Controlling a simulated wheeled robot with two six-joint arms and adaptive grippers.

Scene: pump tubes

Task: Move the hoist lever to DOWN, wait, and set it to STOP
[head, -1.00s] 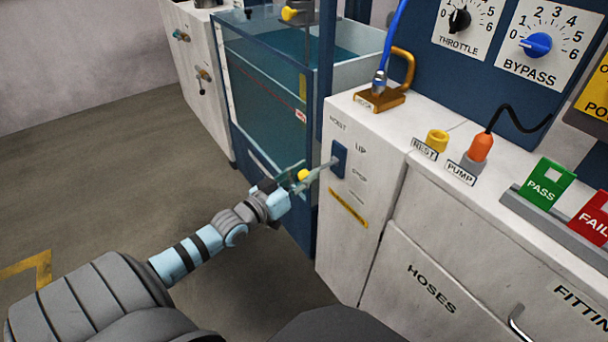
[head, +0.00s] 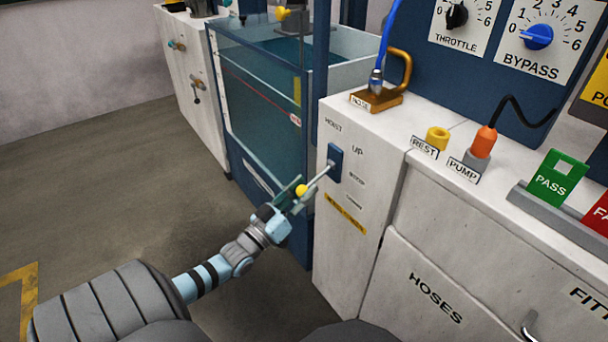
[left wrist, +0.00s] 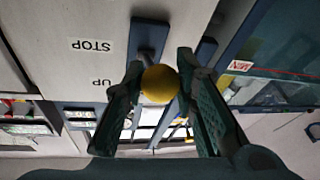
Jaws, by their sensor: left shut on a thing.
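The hoist lever is a light rod with a yellow knob (head: 301,190), coming out of a dark blue plate (head: 334,163) on the side of the white cabinet. The labels HOIST, UP, STOP and DOWN stand beside the plate. The rod slopes outward and down to the left; I cannot tell exactly which label it matches. My left gripper (head: 292,190) is shut on the knob. In the left wrist view, the knob (left wrist: 160,84) sits between the two green fingers of my left gripper (left wrist: 160,92), with STOP and UP upside down at left. My right gripper is not in view.
A glass-sided water tank (head: 262,110) stands behind the lever, left of the cabinet (head: 350,260). On the cabinet top are a brass hose holder (head: 376,100), a yellow rest ring (head: 437,138) and an orange pump plug (head: 484,141). Open floor lies to the left.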

